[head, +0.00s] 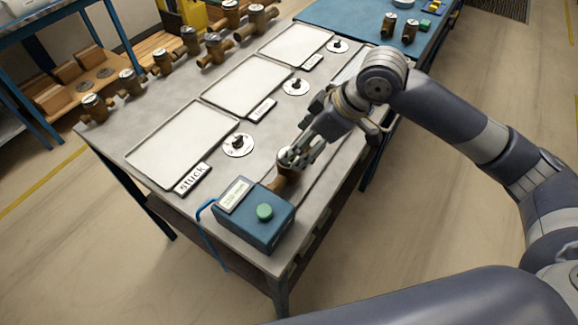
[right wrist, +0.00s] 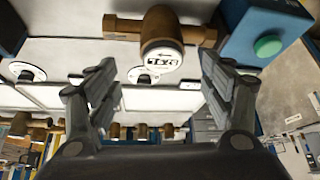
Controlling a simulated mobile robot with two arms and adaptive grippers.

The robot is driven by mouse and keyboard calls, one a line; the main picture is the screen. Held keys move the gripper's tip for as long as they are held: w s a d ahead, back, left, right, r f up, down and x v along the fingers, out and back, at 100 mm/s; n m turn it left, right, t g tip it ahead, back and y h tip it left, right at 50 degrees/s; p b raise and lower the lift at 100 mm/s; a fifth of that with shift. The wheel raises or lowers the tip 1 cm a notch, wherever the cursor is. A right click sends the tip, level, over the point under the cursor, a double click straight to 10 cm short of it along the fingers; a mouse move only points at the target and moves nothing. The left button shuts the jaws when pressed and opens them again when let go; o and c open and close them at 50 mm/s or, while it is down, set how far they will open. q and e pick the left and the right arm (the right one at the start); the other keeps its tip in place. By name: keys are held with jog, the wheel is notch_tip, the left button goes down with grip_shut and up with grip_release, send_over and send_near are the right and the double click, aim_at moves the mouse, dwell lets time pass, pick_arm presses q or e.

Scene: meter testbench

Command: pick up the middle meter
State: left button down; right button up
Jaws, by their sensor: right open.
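A brass meter with a round white dial (right wrist: 160,55) sits on the grey bench against a blue box. In the head view this meter (head: 281,183) is partly hidden by my right gripper (head: 300,153). In the right wrist view my right gripper (right wrist: 158,78) is open and empty, and the meter shows ahead of the gap between its fingertips. I cannot tell whether the fingers touch it. More brass meters stand in a row along the bench's far left side, such as one meter (head: 163,61) near that row's middle. My left gripper is not in view.
The blue box (head: 262,236) has a display and a green button (head: 265,212). Three white trays (head: 184,143) lie on the bench (head: 118,135), with labels, one reading "stuck", and black-knobbed white discs (head: 238,145) beside them. Two meters (head: 410,31) stand on a blue surface behind.

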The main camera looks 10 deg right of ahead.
aim_at(289, 167)
jog(key=shift+w+a+f, duration=0.15)
jog(key=shift+a+f, duration=0.15)
jog(key=shift+f, duration=0.05)
jog(key=x, duration=0.1)
jog(key=p+x, duration=0.1)
jog(key=x, duration=0.2)
jog(key=shift+s+f, duration=0.15)
jog(key=shift+s, duration=0.1)
jog(key=shift+w+a+f+p, duration=0.2)
jog(key=shift+w+f+p, duration=0.1)
jog(key=shift+f, duration=0.2)
jog(key=shift+s, duration=0.1)
jog(key=c, duration=1.8)
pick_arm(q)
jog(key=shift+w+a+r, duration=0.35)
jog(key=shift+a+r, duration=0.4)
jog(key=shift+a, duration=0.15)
pick_arm(e)
jog(key=shift+r, duration=0.1)
grip_shut()
